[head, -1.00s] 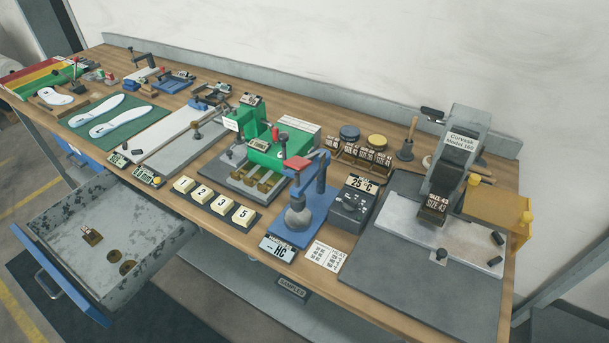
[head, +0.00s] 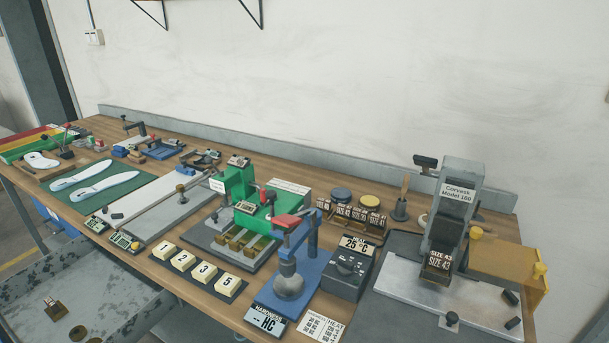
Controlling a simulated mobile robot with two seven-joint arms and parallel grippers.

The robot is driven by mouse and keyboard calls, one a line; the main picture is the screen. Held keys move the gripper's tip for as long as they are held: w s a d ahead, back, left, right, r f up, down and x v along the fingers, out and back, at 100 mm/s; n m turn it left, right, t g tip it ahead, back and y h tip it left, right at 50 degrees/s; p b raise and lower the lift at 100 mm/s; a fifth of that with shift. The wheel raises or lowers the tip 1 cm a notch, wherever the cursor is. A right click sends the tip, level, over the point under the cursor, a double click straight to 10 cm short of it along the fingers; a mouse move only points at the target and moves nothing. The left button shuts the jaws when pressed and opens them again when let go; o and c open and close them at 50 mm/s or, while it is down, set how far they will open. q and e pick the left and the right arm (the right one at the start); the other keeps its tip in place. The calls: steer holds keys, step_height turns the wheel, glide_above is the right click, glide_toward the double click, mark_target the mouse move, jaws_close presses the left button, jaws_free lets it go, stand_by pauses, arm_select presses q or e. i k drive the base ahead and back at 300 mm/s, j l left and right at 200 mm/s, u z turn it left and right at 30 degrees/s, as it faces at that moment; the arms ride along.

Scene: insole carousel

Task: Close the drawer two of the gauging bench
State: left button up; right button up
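The open drawer (head: 112,283) of the gauging bench (head: 225,306) juts out at the lower left of the head view. Its worn grey inside shows, and its front panel and handle are cut off by the picture's edge. A small brass-coloured piece (head: 54,308) and a dark round disc (head: 78,332) lie in it. I cannot read a number on this drawer. Neither of my grippers shows in the head view.
The bench top is crowded. Numbered blocks (head: 203,272), a blue hardness tester (head: 291,278), a green press (head: 240,184) and a grey stamping machine (head: 460,205) stand along it. White insoles (head: 105,182) lie on a green mat at left. A wall stands behind.

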mark_target(115, 302)
steer(key=k+j+u, duration=0.15)
steer(key=u, duration=0.35)
steer(key=j+u, duration=0.45)
steer(key=k+j+u, duration=0.1)
steer(key=j+u, duration=0.15)
steer(key=u, duration=0.25)
